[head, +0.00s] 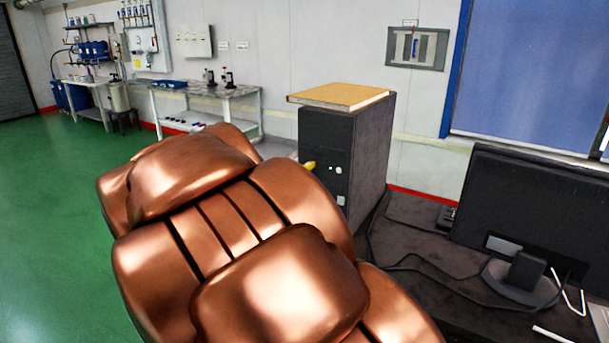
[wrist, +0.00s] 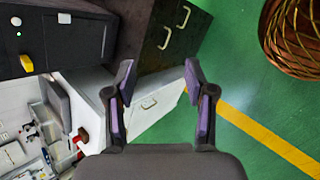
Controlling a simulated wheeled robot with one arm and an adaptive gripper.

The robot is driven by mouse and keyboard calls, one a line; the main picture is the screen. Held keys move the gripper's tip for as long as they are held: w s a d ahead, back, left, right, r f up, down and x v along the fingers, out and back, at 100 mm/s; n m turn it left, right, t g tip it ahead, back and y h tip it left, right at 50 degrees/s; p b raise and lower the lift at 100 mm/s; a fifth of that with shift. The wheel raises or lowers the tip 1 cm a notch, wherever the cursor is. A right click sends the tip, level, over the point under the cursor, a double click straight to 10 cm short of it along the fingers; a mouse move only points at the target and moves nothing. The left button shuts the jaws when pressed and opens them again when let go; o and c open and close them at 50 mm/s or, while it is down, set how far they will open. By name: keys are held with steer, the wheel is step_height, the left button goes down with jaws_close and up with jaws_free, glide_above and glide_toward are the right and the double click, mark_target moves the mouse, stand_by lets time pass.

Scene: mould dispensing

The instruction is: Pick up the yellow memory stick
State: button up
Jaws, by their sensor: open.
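The yellow memory stick (head: 310,165) sticks out of the front of the black computer tower (head: 372,160), near two small round buttons. It also shows in the wrist view (wrist: 26,63), at the left edge on the dark tower front (wrist: 75,40). My gripper (wrist: 159,80) is open and empty in the wrist view, with its two dark fingers wide apart. The stick lies well to the left of the fingers there, not between them. In the head view my copper-coloured arm hides the gripper and covers the area in front of the tower.
A tan flat box or book (head: 340,96) lies on the tower. A black monitor (head: 530,200) and loose cables (head: 425,262) occupy the dark desk at right. In the wrist view, dark drawers (wrist: 170,35) and a white cabinet (wrist: 150,108) stand near a brown lattice basket (wrist: 292,35).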

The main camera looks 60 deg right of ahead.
steer(key=w+d+r+n+h+b, duration=0.2)
steer(key=w+d+n+h, duration=0.15)
steer(key=d, duration=0.45)
steer(key=w+d+r+n+h+b, duration=0.2)
steer(key=w+d+n+h, duration=0.15)
steer(key=d, duration=0.45)
steer(key=n+t+h+b, duration=0.1)
steer(key=n+t, duration=0.1)
steer(key=n, duration=0.5)
glide_toward(307, 165)
step_height(307, 165, down, 2)
steer(key=d, duration=0.2)
steer(key=shift+w+d, duration=0.15)
steer(key=shift+d, duration=3.55)
steer(key=c, duration=0.9)
steer(key=shift+o, duration=0.2)
